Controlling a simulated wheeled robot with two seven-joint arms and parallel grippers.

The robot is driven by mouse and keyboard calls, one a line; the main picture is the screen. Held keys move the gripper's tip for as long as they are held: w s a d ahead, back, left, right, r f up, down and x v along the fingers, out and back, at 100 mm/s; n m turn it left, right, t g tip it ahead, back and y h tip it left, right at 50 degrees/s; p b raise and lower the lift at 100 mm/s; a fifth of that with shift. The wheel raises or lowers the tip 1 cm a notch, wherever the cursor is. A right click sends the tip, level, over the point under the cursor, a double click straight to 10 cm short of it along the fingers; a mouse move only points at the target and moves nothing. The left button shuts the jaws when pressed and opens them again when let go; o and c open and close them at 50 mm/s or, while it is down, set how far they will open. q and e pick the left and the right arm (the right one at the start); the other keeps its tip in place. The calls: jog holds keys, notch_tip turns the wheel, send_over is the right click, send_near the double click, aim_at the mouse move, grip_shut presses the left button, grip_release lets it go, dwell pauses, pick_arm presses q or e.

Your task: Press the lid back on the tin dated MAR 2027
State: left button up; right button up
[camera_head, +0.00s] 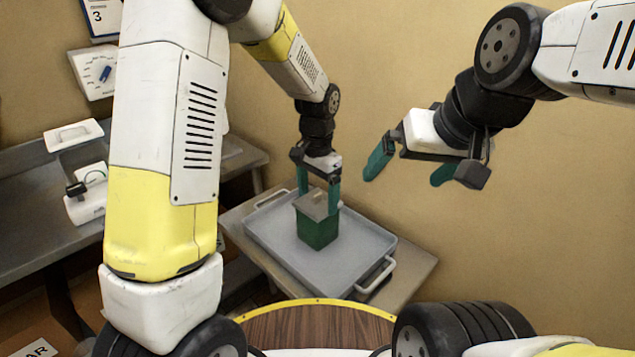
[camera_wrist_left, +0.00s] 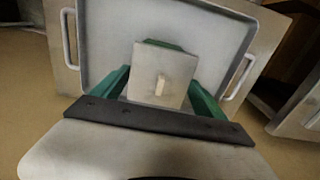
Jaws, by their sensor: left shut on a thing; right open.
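A green square tin (camera_head: 318,231) stands in a grey tray (camera_head: 276,252). A grey square lid (camera_head: 314,204) with a small knob is at the top of the tin. The lid also shows in the left wrist view (camera_wrist_left: 160,73), with some green of the tin (camera_wrist_left: 160,45) past its far edge. Whether the lid is seated cannot be told. My left gripper (camera_head: 318,202) points down with its green fingers shut on the lid's opposite sides. My right gripper (camera_head: 404,180) is open and empty, in the air right of the tray. No date is readable on the tin.
The tray has raised walls and end handles, and its floor around the tin is clear. It rests on a small table (camera_head: 413,271) near the wall. A metal bench (camera_head: 30,230) with a white device (camera_head: 85,203) stands at the left. My left arm blocks part of the view.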

pick_arm(q)
jog(key=shift+f, duration=0.15)
dwell(0.5)
jog(key=o, duration=1.4)
jog(key=shift+c, duration=0.2)
jog(key=shift+r, duration=3.55)
grip_shut()
